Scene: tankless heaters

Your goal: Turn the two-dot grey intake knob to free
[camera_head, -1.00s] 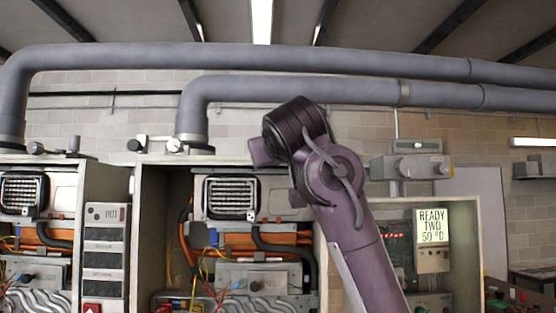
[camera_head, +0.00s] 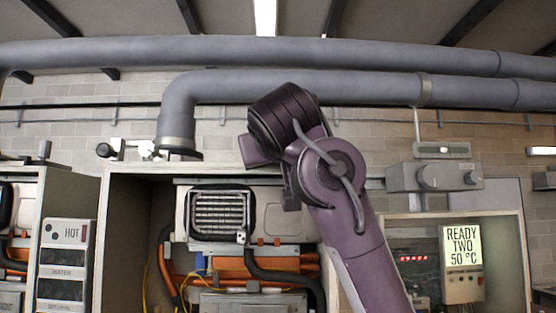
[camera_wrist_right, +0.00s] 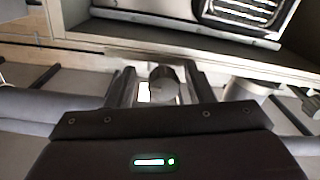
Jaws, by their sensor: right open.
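A small white patch shows at the knob's left. Dots or a free mark cannot be made out. In the head view my right arm stands in the middle, and its gripper is hidden. My left gripper is not in view.
The middle heater cabinet (camera_head: 130,183) is open, with a grille (camera_head: 219,213) and hoses inside. A thick pipe (camera_head: 180,110) runs above it. A black-ended fitting (camera_head: 104,150) stands left of the pipe.

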